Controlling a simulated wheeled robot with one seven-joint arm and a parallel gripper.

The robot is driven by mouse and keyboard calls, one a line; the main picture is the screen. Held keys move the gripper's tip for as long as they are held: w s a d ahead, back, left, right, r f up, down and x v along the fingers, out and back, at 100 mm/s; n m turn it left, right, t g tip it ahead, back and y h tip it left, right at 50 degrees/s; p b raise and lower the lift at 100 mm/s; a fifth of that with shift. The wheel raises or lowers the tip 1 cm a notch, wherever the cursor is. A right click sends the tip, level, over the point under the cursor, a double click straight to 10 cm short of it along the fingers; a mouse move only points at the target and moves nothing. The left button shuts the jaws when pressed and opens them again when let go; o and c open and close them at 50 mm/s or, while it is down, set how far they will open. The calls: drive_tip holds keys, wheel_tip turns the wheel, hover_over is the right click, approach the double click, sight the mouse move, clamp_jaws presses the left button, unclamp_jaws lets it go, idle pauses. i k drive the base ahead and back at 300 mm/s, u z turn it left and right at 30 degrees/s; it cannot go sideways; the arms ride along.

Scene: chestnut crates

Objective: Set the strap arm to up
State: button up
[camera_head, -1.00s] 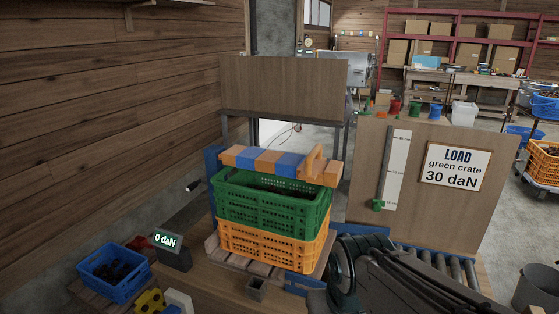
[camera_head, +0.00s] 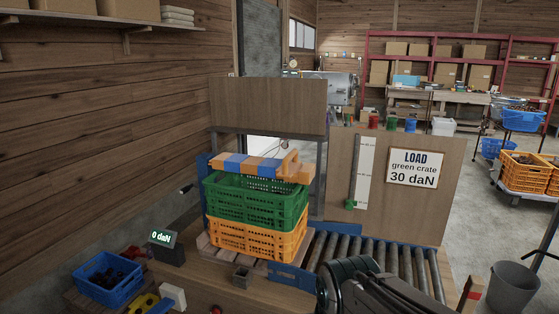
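The strap arm (camera_head: 255,163) is a bar striped orange and blue with an orange handle (camera_head: 289,163) near its right end. It lies roughly level across the top of the green crate (camera_head: 257,206). The green crate is stacked on an orange crate (camera_head: 250,241), on a wooden pallet. A dark part of my arm shows at the bottom, right of the crates and apart from the strap arm. My gripper's fingers cannot be seen in this view.
A display (camera_head: 167,245) reads "0 daN". A sign (camera_head: 414,167) reads "LOAD green crate 30 daN", beside a scale with a green marker (camera_head: 350,204). A roller conveyor (camera_head: 375,257) runs right of the crates. A blue crate (camera_head: 107,279) holds dark contents at lower left.

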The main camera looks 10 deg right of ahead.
sight(286, 169)
drive_tip(key=u, duration=0.5)
drive_tip(key=i, duration=1.1)
drive_tip(key=z, duration=0.15)
